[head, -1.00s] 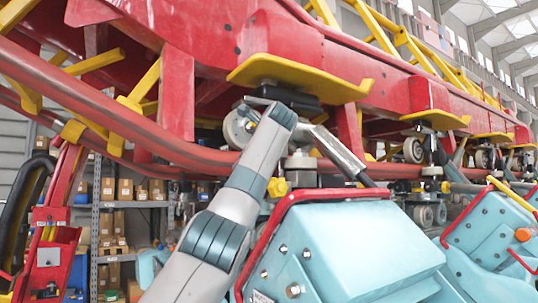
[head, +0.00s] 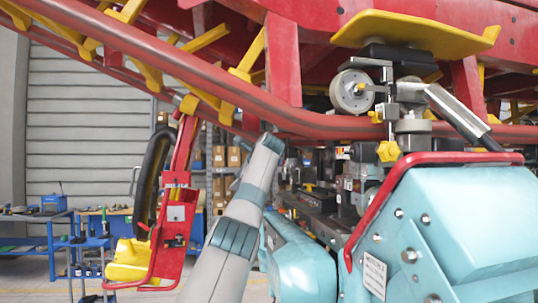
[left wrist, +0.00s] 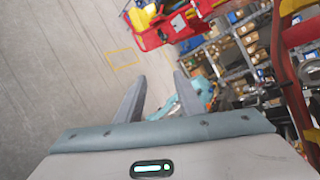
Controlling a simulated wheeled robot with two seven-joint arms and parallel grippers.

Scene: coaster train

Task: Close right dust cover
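I cannot pick out the right dust cover for certain in either view. In the head view a wheel assembly (head: 355,91) hangs under a yellow plate (head: 415,32) beside the red rail (head: 190,72). A teal train car (head: 460,225) with a red bar stands below it. My left arm (head: 245,200) reaches up left of the car, its far end near the rail; its fingers cannot be made out there. In the left wrist view my left gripper (left wrist: 160,92) has its two fingers apart with nothing between them. My right gripper is in neither view.
A red seat frame with a black restraint (head: 178,215) stands left of my arm. A blue workbench (head: 35,225) is at the far left. Shelves with boxes (head: 228,157) are behind.

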